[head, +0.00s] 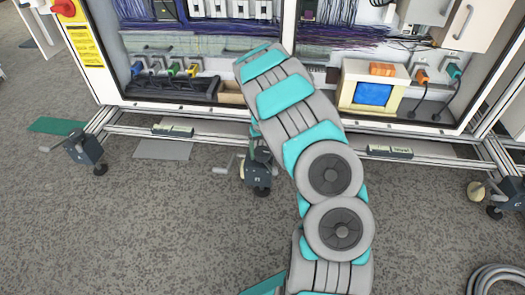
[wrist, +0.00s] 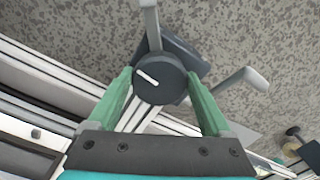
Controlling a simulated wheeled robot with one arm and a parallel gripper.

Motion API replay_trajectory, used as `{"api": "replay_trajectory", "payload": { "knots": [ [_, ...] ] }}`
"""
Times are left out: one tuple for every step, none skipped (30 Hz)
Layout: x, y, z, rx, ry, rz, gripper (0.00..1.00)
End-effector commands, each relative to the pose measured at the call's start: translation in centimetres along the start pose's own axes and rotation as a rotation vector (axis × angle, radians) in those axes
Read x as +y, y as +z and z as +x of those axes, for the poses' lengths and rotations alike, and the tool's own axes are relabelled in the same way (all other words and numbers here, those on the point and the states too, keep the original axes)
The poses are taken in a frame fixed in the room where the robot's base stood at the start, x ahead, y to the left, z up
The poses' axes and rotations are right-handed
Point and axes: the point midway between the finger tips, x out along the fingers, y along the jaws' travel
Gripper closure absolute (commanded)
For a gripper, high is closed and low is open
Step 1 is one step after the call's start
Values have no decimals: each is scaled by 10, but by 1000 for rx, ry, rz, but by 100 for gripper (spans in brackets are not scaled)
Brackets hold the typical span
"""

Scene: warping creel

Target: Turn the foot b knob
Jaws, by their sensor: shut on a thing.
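The foot knob (wrist: 168,88) is a dark round cap with a white mark line, seen close up in the wrist view. The line slants a little down to the right. My gripper (wrist: 160,79) has its two green fingers on opposite sides of the knob, shut on it. In the head view the middle foot (head: 258,178) stands under the cabinet, partly behind my arm. I cannot read a letter on this foot.
Grey levers stick out by the knob, one at the right (wrist: 243,88) and one at the top (wrist: 149,25). Similar feet stand at left (head: 87,153) and right (head: 494,198). An open cabinet (head: 213,107) with cables stands above. The speckled floor in front is mostly clear.

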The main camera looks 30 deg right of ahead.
Motion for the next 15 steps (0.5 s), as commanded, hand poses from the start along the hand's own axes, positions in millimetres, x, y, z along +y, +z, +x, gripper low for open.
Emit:
{"api": "replay_trajectory", "payload": {
  "knots": [
    [0,1,0,-2,0,1,72],
    [0,1,0,-2,0,1,72],
    [0,1,0,-2,0,1,72],
    [0,1,0,-2,0,1,72],
    [0,1,0,-2,0,1,72],
    [0,1,0,-2,0,0,72],
    [0,1,0,-2,0,0,72],
    [0,1,0,-2,0,0,13],
    [0,1,0,-2,0,0,9],
    [0,1,0,-1,0,0,6],
    [0,1,0,-1,0,0,2],
    [0,0,0,-1,0,0,0],
    [0,0,0,-1,0,0,0],
    [0,0,0,-1,0,0,0],
    [0,0,0,-1,0,0,0]
  ]
}}
